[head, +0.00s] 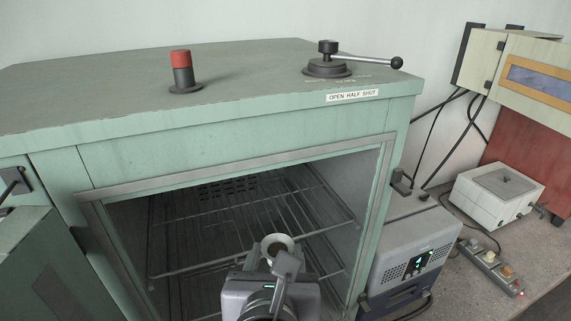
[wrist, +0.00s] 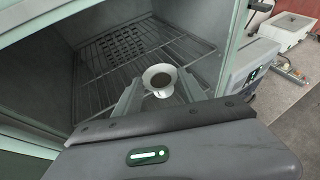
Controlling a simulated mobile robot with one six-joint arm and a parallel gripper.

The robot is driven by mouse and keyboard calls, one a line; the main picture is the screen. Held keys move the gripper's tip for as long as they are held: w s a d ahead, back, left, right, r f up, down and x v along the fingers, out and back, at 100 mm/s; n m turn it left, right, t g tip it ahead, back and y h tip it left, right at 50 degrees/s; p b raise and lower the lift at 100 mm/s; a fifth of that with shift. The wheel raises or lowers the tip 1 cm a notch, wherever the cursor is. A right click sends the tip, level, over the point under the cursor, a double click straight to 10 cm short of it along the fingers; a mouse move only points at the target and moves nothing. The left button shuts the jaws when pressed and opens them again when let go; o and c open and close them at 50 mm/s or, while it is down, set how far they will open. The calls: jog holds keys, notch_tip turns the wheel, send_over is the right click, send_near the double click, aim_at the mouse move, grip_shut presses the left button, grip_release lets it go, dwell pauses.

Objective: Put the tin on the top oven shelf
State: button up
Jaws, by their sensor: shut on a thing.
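The tin (head: 276,246) is a small, pale, round cup shape with a dark inside, and it shows in the wrist view (wrist: 161,79). My gripper (head: 268,258) is shut on it, with one finger on each side in the wrist view (wrist: 160,92). The tin looks roughly upright, at the open front of the green oven (head: 150,150). A wire oven shelf (head: 215,212) lies behind and around it in the picture, also seen in the wrist view (wrist: 105,78). I cannot tell the gap between tin and shelf. My gripper hides part of the lower opening.
The oven's grey door frame (head: 240,166) edges the opening above and at the sides. A red-capped knob (head: 181,72) and a lever handle (head: 330,62) are on the oven top. A grey instrument (head: 415,255) stands close at right. The visible shelf wires look bare.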

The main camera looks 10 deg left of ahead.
jog(key=w+a, duration=0.3)
jog(key=w, duration=0.2)
jog(key=w+a+f, duration=0.1)
jog(key=w+a, duration=0.2)
jog(key=w, duration=0.2)
jog(key=w+a, duration=0.3)
jog(key=w, duration=0.2)
jog(key=shift+w+a+f+p, duration=0.35)
jog(key=shift+w+a+f, duration=0.05)
notch_tip(320, 180, down, 5)
jog(key=shift+f+b, duration=0.1)
jog(key=shift+b, duration=0.35)
jog(key=shift+w+a+f, duration=0.1)
jog(key=shift+w+a, duration=0.05)
jog(key=shift+w, duration=0.05)
jog(key=shift+s, duration=0.1)
jog(key=shift+f, duration=0.15)
jog(key=o, duration=1.5)
